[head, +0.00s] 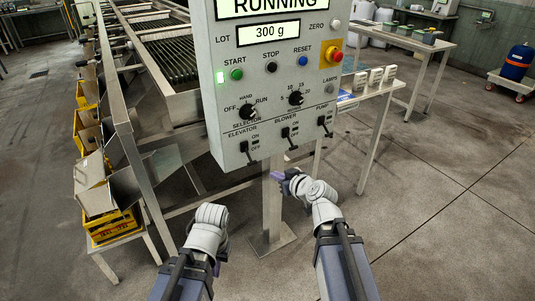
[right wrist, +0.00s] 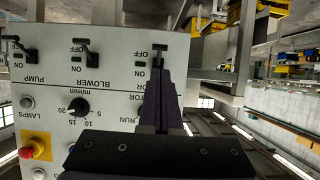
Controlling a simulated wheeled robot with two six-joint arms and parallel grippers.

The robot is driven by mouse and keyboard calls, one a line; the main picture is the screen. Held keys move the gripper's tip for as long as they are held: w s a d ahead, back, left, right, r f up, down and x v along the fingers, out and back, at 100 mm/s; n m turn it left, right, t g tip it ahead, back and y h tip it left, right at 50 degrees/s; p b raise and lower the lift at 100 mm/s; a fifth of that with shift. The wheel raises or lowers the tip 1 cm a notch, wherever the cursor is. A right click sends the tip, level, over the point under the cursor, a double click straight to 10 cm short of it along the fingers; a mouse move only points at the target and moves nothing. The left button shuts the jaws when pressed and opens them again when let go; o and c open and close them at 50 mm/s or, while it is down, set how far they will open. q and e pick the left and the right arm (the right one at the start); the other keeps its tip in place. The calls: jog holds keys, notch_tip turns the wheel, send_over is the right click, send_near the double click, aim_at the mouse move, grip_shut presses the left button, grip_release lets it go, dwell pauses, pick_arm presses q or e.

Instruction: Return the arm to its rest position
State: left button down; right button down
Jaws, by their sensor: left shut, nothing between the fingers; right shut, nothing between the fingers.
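My right gripper (head: 279,175) is shut and empty in the head view, just below the lower edge of the grey control panel (head: 225,125). In the right wrist view its dark fingers (right wrist: 162,85) lie together in front of the panel, which appears upside down. They cover part of the lettering near the elevator switch (right wrist: 158,52). No contact with the panel can be made out. My left gripper (head: 216,268) is low in the head view, mostly hidden behind its own wrist. It is shut and holds nothing.
A metal post (head: 272,205) stands below the panel. The roller machine (head: 170,50) and yellow crates (head: 115,228) are at left.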

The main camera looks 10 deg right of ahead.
jog(key=shift+a, duration=0.1)
jog(key=s+a+f+n+g+p, duration=0.25)
jog(key=s+a+g+p, duration=0.45)
jog(key=s+a, duration=0.35)
jog(key=s+m+g+h+p, duration=0.2)
jog(key=s+g+h, duration=0.3)
jog(key=s, duration=0.5)
jog(key=shift+s+d+r+m+g+h+p, duration=0.3)
jog(key=shift+s+d+r+m+h+p, duration=0.1)
jog(key=shift+p, duration=0.5)
